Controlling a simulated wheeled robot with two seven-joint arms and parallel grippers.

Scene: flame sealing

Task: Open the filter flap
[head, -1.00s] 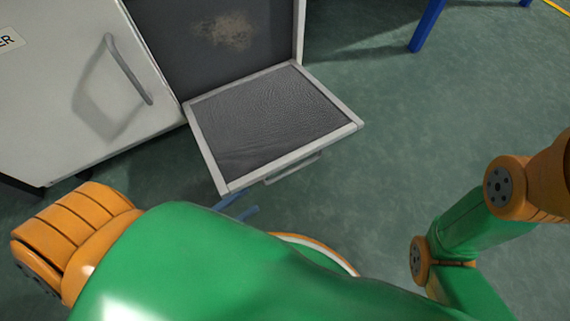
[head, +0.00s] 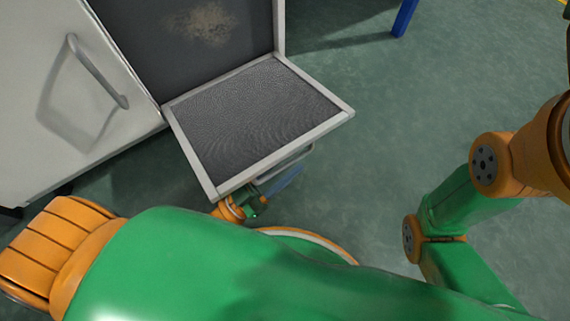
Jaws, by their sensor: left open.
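The filter flap (head: 215,188) is a light-framed panel with dark mesh, swung down and lying roughly level in front of its dark opening. Its bar handle (head: 292,163) shows below the front edge. My left gripper (head: 283,182) is partly visible just below the flap, with blue fingers close to the handle. It is open; whether it touches the flap or handle cannot be told. The flap hides part of its wrist. My right arm shows at the right, but its gripper is out of view.
A pale cabinet door (head: 35,75) with a curved handle (head: 95,70) stands left of the opening. The dark interior (head: 165,30) has a brownish dusty patch. A blue leg (head: 404,17) stands at the top right. The green floor right of the flap is clear.

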